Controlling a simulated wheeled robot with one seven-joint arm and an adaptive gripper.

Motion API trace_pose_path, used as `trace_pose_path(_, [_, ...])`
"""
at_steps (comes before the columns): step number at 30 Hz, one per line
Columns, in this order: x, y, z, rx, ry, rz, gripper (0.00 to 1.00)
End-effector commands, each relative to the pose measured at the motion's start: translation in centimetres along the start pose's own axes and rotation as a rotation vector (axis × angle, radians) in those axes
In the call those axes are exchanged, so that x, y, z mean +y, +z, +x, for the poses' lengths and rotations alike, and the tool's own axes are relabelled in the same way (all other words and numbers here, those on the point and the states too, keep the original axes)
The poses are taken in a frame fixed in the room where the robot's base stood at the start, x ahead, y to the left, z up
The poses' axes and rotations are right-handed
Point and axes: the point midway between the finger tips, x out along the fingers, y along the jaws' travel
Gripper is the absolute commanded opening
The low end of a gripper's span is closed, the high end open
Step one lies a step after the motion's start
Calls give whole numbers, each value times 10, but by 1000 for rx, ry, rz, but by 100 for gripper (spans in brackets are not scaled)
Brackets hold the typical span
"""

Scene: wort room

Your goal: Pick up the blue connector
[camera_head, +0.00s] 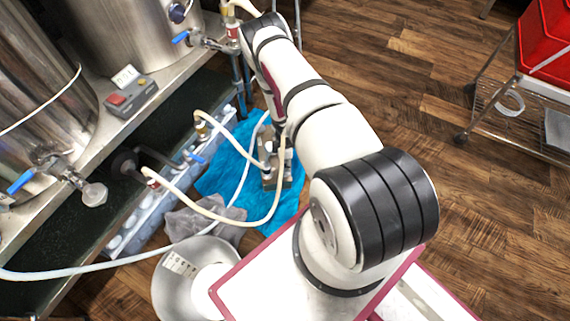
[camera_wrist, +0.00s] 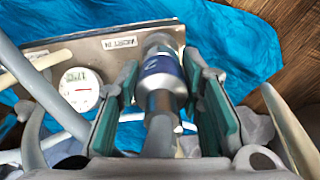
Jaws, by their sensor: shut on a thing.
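The blue connector (camera_wrist: 162,72), a metal cylinder with a blue band, stands between my gripper's teal-padded fingers in the wrist view. My gripper (camera_wrist: 160,92) is shut on it, with a finger on either side. The connector's far end lies over a metal plate (camera_wrist: 105,62) that carries a round dial gauge (camera_wrist: 80,88). In the head view my arm hides the gripper and the connector; the metal unit (camera_head: 277,168) shows just below the arm's end, on a blue cloth (camera_head: 228,172).
Pale hoses (camera_head: 205,208) loop from the steel tanks (camera_head: 120,35) at the left to the metal unit. Blue-handled valves (camera_head: 22,181) stick out from the tanks.

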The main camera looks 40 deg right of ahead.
Motion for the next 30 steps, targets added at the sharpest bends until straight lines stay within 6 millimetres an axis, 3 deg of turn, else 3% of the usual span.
trace_pose_path(23, [-45,17,-11,1,-2,-1,1])
trace_pose_path(30, [-67,27,-13,2,-3,4,1])
